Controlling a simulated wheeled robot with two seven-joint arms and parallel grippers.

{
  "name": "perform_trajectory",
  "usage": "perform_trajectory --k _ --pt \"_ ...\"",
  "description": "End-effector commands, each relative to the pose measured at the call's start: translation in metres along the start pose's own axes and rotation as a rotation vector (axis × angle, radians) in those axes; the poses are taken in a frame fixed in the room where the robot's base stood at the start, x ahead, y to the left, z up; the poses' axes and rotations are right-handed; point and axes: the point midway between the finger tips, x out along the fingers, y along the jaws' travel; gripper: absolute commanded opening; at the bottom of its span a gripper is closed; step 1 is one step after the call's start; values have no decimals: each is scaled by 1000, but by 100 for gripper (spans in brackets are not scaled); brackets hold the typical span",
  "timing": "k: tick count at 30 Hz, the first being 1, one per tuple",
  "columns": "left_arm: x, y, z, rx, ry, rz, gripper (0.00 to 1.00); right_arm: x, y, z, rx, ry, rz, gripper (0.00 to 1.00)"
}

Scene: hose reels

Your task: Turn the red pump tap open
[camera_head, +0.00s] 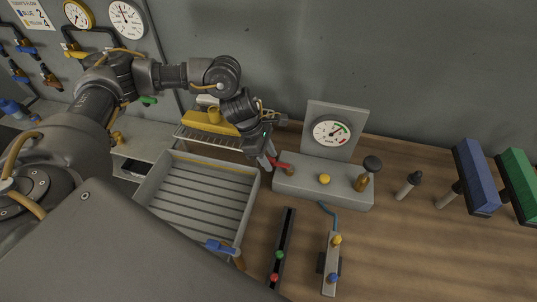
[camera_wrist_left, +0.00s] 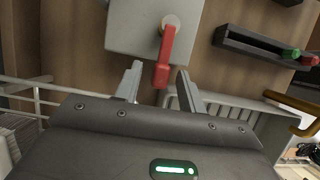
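The red pump tap (camera_head: 280,164) is a red lever on the left end of a grey pump box (camera_head: 318,188). In the left wrist view the red lever (camera_wrist_left: 165,55) runs from a round pivot on the grey box down between the fingers. My left gripper (camera_head: 270,165) is at the lever's end. In the left wrist view its two fingers (camera_wrist_left: 157,84) are apart, one on each side of the lever's tip, with gaps showing. The box carries a gauge (camera_head: 332,131), a yellow button (camera_head: 324,179) and a dark-topped brass knob (camera_head: 368,172). My right gripper is not seen.
A grey slatted tray (camera_head: 197,206) with a blue-handled tap (camera_head: 222,247) lies left of the pump. A black slotted rail (camera_head: 283,246) and a grey bar with knobs (camera_head: 330,264) lie in front. Blue (camera_head: 476,178) and green (camera_head: 519,185) blocks stand right. Bare wood lies front right.

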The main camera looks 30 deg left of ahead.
Motion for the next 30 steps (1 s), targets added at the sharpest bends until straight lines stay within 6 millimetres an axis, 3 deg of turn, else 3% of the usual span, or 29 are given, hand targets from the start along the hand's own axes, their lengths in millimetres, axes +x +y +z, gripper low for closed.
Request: perform_trajectory --k 5,14,30 --pt "0 0 0 0 0 0 40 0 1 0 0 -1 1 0" --pt "0 0 0 0 0 -1 1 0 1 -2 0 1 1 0" --pt "-2 4 -9 -80 1 32 0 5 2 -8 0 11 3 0"
